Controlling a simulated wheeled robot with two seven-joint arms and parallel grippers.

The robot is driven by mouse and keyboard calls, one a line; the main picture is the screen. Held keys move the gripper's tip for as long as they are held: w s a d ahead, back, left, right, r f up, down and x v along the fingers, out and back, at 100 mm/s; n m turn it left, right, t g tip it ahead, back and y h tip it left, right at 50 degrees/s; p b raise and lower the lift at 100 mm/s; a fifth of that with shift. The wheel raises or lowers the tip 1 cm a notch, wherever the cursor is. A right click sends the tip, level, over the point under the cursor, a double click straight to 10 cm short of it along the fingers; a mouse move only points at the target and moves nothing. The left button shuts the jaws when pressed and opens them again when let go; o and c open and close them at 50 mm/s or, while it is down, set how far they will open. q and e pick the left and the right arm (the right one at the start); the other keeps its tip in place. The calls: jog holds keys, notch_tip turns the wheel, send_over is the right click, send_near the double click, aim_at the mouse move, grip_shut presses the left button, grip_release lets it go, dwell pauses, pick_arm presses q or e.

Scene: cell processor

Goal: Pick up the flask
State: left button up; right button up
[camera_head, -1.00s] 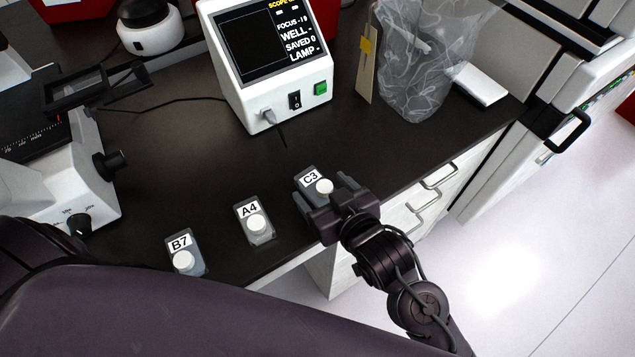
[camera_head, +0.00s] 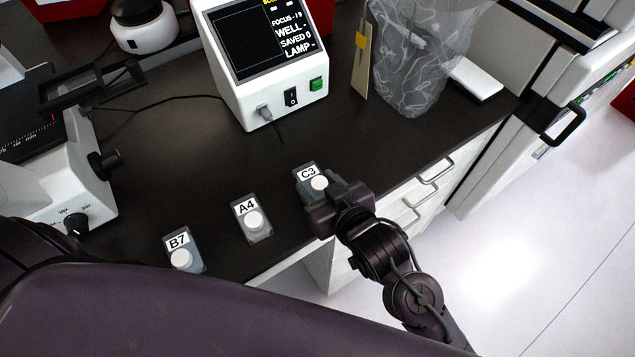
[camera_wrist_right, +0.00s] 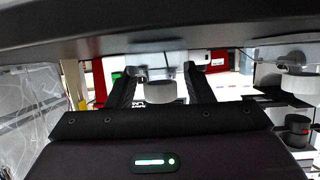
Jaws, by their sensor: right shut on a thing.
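Three flat clear flasks with white caps lie on the dark bench in the head view: flask C3 (camera_head: 308,172), flask A4 (camera_head: 252,220) and flask B7 (camera_head: 181,248). My right gripper (camera_head: 326,190) is shut on flask C3 at its capped end, near the bench's front edge. In the right wrist view the white cap (camera_wrist_right: 161,92) shows between the two dark fingers of my right gripper (camera_wrist_right: 160,85). The flask's lower side is hidden. I cannot tell whether it touches the bench. My left gripper is not in view.
A white control box with a screen (camera_head: 268,75) stands behind the flasks. A microscope (camera_head: 70,170) is at the left, and a clear bag (camera_head: 410,65) at the back right. White drawers (camera_head: 410,205) lie below the bench edge. The bench between flasks and box is mostly clear.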

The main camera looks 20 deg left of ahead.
notch_tip(320, 180, up, 12)
notch_tip(320, 180, up, 8)
jog(key=p, duration=0.2)
send_over(320, 182)
